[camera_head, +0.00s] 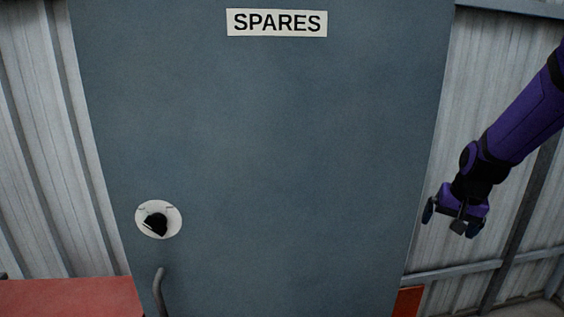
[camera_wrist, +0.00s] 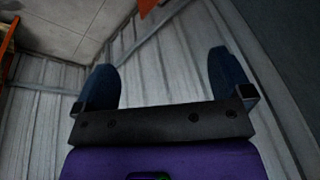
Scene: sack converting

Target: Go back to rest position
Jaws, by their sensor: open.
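My purple arm comes in from the right in the head view, and my gripper (camera_head: 453,222) hangs at its end, pointing down and left, in front of the corrugated wall and just right of the door's edge. In the wrist view my gripper (camera_wrist: 166,88) shows two dark blue fingers wide apart with nothing between them. It appears to touch nothing. A grey-blue door (camera_head: 270,150) marked with a "SPARES" sign (camera_head: 277,22) fills the middle of the head view.
The door has a round white plate with a black part (camera_head: 158,220) and a curved grey handle (camera_head: 159,292). A red surface (camera_head: 70,298) is at lower left. An orange-red object (camera_head: 408,301) is at lower right. Corrugated wall (camera_head: 30,140) flanks the door.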

